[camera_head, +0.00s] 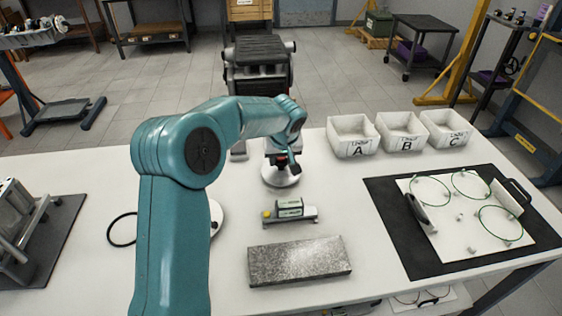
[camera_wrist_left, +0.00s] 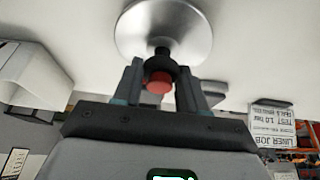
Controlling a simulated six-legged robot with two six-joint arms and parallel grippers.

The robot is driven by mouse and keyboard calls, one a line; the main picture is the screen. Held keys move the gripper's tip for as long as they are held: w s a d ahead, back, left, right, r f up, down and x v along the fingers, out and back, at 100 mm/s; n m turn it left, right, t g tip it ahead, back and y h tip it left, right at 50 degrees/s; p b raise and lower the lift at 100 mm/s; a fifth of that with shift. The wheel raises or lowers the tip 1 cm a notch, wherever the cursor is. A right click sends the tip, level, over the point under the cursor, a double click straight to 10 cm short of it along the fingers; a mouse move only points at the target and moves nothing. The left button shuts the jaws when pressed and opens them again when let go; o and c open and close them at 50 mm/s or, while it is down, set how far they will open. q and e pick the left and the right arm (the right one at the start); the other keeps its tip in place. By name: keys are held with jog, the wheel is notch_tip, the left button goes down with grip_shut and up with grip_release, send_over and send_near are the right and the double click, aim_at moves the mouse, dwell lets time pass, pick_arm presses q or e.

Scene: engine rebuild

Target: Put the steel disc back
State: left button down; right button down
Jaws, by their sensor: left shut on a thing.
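My left gripper (camera_head: 281,161) is shut on the dark knob with a red end (camera_wrist_left: 158,82) of the steel disc (camera_head: 280,177). The disc is round and shiny, and it also shows beyond the fingers in the left wrist view (camera_wrist_left: 163,30). In the head view the disc is at the far middle of the white table, below the gripper. I cannot tell whether it touches the table. The fingers of my left gripper (camera_wrist_left: 160,88) stand on either side of the knob. My right gripper is not in view.
A green-and-grey instrument (camera_head: 290,210) and a grey speckled block (camera_head: 299,261) lie nearer. Bins A (camera_head: 352,149), B (camera_head: 401,146) and C (camera_head: 446,141) stand right. A black mat (camera_head: 398,230) carries a white board with green rings. A black ring (camera_head: 112,233) lies left. My arm partly hides a pale round thing (camera_head: 217,217).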

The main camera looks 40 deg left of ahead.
pick_arm(q)
jog(key=shift+f, duration=0.5)
jog(key=shift+f, duration=0.15)
jog(key=c, duration=0.6)
grip_release()
